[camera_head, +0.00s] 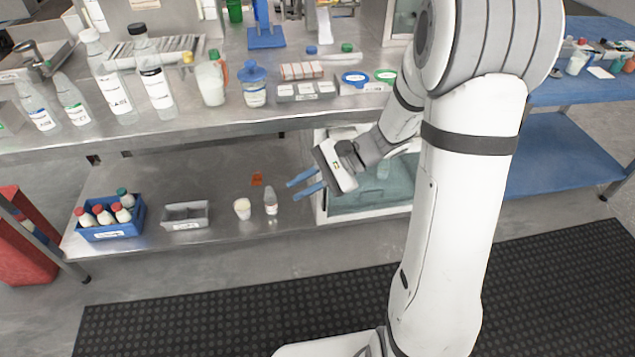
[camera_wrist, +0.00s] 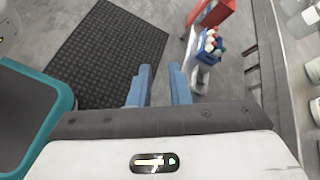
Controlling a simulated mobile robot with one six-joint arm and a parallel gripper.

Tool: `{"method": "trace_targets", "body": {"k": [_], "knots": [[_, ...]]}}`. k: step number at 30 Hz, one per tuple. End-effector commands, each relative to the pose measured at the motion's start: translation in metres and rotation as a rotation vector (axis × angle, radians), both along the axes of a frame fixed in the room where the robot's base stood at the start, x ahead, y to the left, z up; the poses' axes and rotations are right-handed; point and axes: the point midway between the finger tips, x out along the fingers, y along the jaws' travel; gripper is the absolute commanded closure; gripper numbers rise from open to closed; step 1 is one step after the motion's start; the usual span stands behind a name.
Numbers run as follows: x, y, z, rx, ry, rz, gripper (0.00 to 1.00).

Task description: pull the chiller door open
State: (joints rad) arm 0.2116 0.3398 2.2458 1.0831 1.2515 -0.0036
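The chiller (camera_head: 322,190) is a white-framed box on the shelf under the bench. A teal, glassy part (camera_head: 372,198) shows at its front, and my arm hides much of its right side. I cannot tell how far the door stands open. My gripper (camera_head: 299,188) is in front of the chiller's left part, with its blue fingers pointing left. In the wrist view the fingers (camera_wrist: 161,78) are apart with nothing between them. A teal-rimmed dark panel (camera_wrist: 66,103) lies left of the fingers there, apart from them; it looks like part of the chiller. No handle is clearly visible.
On the lower shelf left of the chiller are a small bottle (camera_head: 271,203), a cup (camera_head: 242,208), a grey tray (camera_head: 185,224) and a blue crate (camera_head: 109,233) of bottles. The bench edge (camera_head: 200,132) runs above. A black mat (camera_head: 220,310) covers clear floor in front.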

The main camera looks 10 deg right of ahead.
Motion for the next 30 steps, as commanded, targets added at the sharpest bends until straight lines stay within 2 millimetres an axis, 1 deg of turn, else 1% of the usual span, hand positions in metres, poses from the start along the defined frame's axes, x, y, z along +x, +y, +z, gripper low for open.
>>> {"method": "trace_targets", "body": {"k": [1,5,6,8,9,11,12,13,15,18,21,24,27,30], "knots": [[0.018,-0.002,-0.035,0.074,0.051,-0.078,0.83],[0.066,-0.013,-0.088,0.257,0.146,-0.289,0.83],[0.08,-0.019,-0.106,0.31,0.171,-0.356,0.83],[0.101,-0.031,-0.135,0.387,0.204,-0.461,0.83],[0.114,-0.04,-0.156,0.437,0.223,-0.532,0.83],[0.132,-0.055,-0.187,0.505,0.246,-0.638,0.83],[0.142,-0.066,-0.208,0.547,0.259,-0.706,0.83],[0.148,-0.074,-0.223,0.576,0.266,-0.755,0.83],[0.16,-0.094,-0.256,0.633,0.278,-0.862,0.83],[0.17,-0.116,-0.294,0.692,0.285,-0.984,0.83],[0.174,-0.133,-0.317,0.728,0.284,-1.064,0.83],[0.177,-0.14,-0.329,0.745,0.282,-1.105,0.83],[0.184,-0.138,-0.332,0.749,0.279,-1.115,0.83],[0.196,-0.129,-0.331,0.75,0.279,-1.113,0.83]]}}
